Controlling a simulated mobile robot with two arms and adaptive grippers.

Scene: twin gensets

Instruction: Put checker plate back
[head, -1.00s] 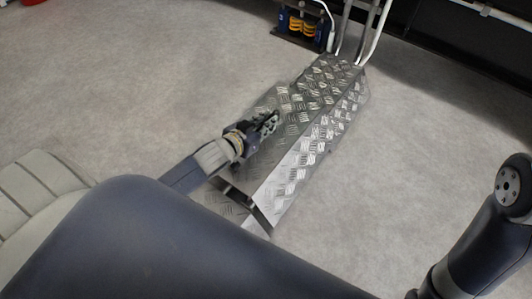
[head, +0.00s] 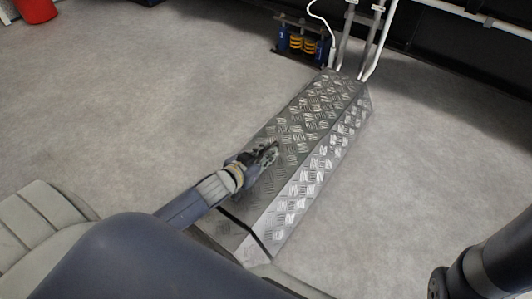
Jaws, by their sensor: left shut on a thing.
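The checker plate (head: 305,125) is a long grey metal cover with a raised tread pattern and a sloped side. It lies over the floor duct, running from the pipes at the back toward me. It looks flush with the neighbouring plate section (head: 222,230), with a dark narrow seam between them. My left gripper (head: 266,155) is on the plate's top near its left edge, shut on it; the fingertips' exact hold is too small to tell. My right arm shows at the lower right, but its gripper is out of view.
Pipes (head: 368,45) rise at the plate's far end. A blue and yellow device (head: 297,42) stands just left of them. A red bin (head: 36,10) is at the far upper left. The grey floor (head: 150,100) on both sides is clear.

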